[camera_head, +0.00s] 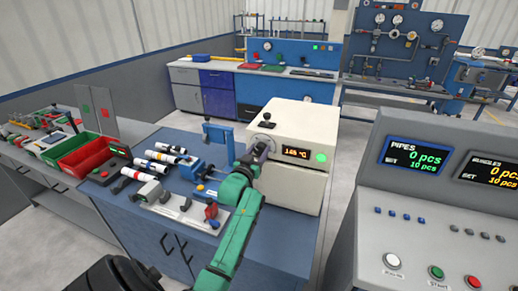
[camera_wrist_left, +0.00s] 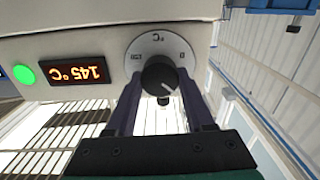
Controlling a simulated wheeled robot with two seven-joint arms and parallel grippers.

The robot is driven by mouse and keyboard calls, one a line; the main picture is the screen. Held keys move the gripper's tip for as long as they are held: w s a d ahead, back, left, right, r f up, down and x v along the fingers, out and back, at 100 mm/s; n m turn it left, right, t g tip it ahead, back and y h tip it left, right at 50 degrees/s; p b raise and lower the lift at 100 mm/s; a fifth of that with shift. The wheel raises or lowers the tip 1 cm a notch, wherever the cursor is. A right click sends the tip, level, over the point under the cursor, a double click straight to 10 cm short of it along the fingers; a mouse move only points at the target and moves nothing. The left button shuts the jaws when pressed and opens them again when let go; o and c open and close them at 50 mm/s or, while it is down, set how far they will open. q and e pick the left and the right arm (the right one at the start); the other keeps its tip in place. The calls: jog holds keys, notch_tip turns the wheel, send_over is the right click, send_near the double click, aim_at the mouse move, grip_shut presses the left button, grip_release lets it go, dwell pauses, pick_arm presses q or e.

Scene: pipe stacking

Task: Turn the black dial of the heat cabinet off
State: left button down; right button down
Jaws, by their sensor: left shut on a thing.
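The white heat cabinet (camera_head: 300,125) stands on the blue workbench, with a lit orange display and a green lamp (camera_head: 321,157) on its front. In the left wrist view its display (camera_wrist_left: 73,73) reads 145 °C, seen upside down. My left gripper (camera_wrist_left: 157,92) is shut on the dial, one finger on each side. In the head view the left gripper (camera_head: 261,148) is at the cabinet's upper left front and hides most of the dial. My right gripper is not in view.
A grey control console (camera_head: 430,220) stands at the right. A black lever (camera_head: 267,118) sits on the cabinet top.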

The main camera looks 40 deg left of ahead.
pick_arm(q)
jog(key=n+p, duration=0.1)
jog(key=n, duration=0.2)
jog(key=shift+n, duration=0.4)
jog(key=n+p, duration=0.1)
jog(key=n, duration=0.2)
jog(key=shift+a+n, duration=0.1)
jog(key=shift+n, duration=0.2)
jog(key=n+p, duration=0.1)
jog(key=n, duration=0.2)
jog(key=shift+n, duration=0.3)
jog(key=shift+f+n+p, duration=0.15)
jog(key=shift+n+p, duration=0.45)
jog(key=shift+n, duration=1)
jog(key=shift+c, duration=1.4)
grip_release()
jog(key=shift+s, duration=0.15)
